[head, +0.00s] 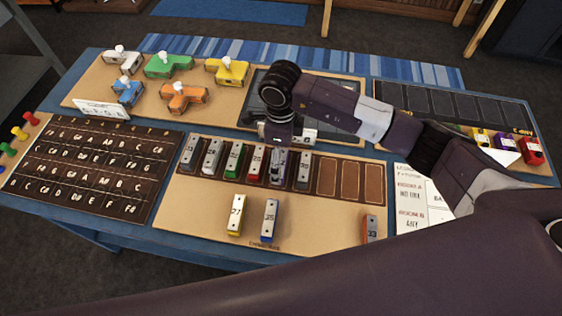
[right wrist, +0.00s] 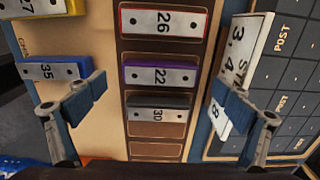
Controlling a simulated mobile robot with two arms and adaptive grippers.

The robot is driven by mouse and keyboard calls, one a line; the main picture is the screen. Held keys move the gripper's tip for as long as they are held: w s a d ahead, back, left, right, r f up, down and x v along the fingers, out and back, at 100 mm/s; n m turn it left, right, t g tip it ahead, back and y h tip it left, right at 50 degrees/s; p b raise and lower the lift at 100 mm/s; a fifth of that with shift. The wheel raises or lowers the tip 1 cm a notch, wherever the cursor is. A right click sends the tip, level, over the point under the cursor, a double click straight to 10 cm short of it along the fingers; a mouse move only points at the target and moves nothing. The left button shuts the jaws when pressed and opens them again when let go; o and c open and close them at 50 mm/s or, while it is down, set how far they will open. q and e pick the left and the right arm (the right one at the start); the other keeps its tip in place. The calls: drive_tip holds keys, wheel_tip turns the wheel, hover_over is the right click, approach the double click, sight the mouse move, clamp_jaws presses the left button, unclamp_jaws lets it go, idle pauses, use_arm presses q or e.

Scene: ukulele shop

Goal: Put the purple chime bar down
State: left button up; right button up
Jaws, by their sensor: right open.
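The purple chime bar (right wrist: 160,75), marked 22, lies in a slot of the dark slotted strip, between the red bar (right wrist: 163,23) marked 26 and the dark bar (right wrist: 158,113) marked 30. In the right wrist view my right gripper (right wrist: 160,107) is open and empty, its fingers spread on either side of the strip. In the head view the right gripper (head: 281,146) is above the purple bar's place in the row and partly hides it. My left gripper is not in view.
Empty slots (head: 350,180) continue right of the row. Loose yellow (head: 236,216), blue (head: 269,219) and orange (head: 370,228) bars lie on the tan board in front. A white label card (right wrist: 244,48) and a dark panel (head: 325,97) are behind the strip.

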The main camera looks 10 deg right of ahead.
wheel_tip(320, 180, up, 9)
drive_tip(key=b, duration=0.2)
drive_tip(key=shift+r, duration=0.15)
